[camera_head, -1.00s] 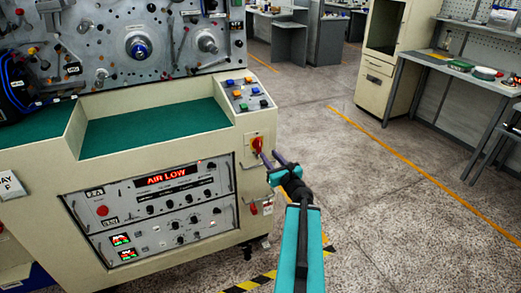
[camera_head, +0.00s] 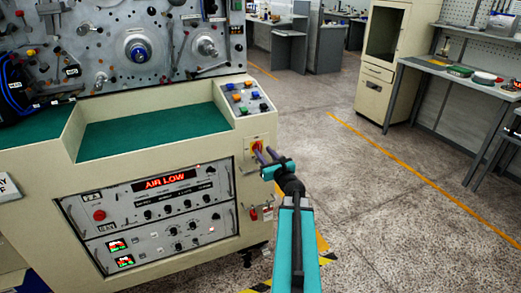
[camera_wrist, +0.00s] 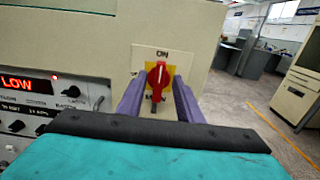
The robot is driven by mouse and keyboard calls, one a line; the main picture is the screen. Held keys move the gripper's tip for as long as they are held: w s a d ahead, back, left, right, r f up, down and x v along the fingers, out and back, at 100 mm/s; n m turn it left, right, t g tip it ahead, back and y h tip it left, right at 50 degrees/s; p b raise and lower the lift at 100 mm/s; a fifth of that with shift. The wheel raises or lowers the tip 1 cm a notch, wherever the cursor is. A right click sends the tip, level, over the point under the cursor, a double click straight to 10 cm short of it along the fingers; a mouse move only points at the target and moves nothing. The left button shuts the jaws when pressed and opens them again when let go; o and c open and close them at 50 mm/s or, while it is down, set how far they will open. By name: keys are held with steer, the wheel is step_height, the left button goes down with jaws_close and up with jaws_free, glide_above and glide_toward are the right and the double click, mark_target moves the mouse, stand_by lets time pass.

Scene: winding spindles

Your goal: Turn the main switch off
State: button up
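The main switch (camera_wrist: 157,75) is a red rotary handle on a yellow plate on the cream machine's front. In the wrist view its handle stands upright, with the label "ON" above it. The switch also shows in the head view (camera_head: 257,146), partly covered by my fingers. My gripper (camera_head: 264,156) is open at the switch. In the wrist view its two purple fingers (camera_wrist: 157,88) stand on either side of the red handle, with a gap on each side. Whether the fingertips reach past the handle is hard to tell.
The machine (camera_head: 110,185) has a panel with a red "AIR LOW" display (camera_head: 164,183) left of the switch. A button panel (camera_head: 245,97) sits above it. A red padlock-like item (camera_head: 253,214) hangs below. Open floor (camera_head: 370,200) lies to the right.

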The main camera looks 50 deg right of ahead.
mark_target(260, 148)
steer(key=shift+x, duration=1.85)
jaws_close()
